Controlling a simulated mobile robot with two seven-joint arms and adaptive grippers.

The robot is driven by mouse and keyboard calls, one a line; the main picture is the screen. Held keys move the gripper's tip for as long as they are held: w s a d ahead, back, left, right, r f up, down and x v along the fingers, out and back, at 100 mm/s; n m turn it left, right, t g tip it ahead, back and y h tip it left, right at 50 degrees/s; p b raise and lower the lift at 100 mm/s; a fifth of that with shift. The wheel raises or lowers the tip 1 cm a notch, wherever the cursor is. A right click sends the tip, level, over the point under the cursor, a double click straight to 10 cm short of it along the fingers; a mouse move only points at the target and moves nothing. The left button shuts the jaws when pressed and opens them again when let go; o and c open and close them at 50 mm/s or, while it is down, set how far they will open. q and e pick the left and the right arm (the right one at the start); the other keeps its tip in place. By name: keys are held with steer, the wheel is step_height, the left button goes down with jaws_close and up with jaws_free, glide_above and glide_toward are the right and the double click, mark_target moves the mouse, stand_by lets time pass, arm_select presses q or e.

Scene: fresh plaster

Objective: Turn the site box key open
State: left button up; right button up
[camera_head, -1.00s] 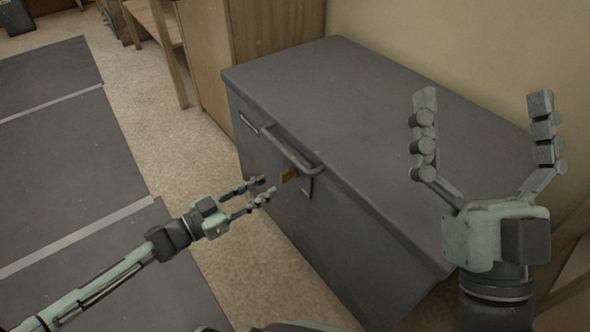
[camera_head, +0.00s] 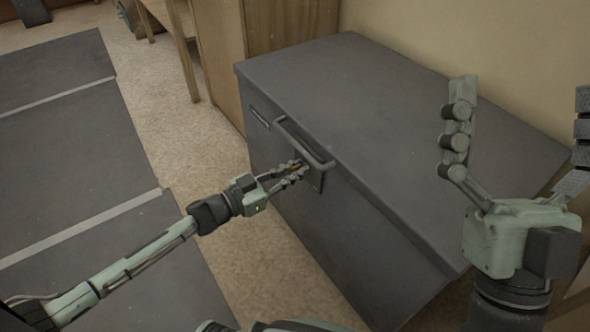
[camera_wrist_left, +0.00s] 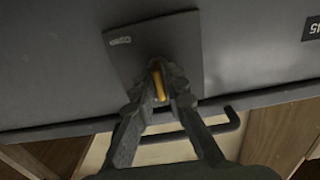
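The site box (camera_head: 400,115) is a large dark grey chest with a sloped lid, a bar handle (camera_head: 302,142) and a lock plate on its front. A small orange-yellow key (camera_wrist_left: 158,82) stands out from the plate (camera_wrist_left: 185,50). My left gripper (camera_head: 299,169) is at the plate, below the handle. Its fingertips close in on both sides of the key in the left wrist view (camera_wrist_left: 162,86), and it looks shut on it. The fingers hide most of the key in the head view. My right gripper (camera_head: 521,92) is open and empty, raised over the box's right end.
A wooden cabinet (camera_head: 220,50) stands behind the box's left end, and a plain wall (camera_head: 480,45) runs behind it. Dark mats (camera_head: 75,130) cover the floor at left. Bare floor (camera_head: 190,135) lies between the mats and box.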

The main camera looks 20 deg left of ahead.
arm_select(q)
jaws_close()
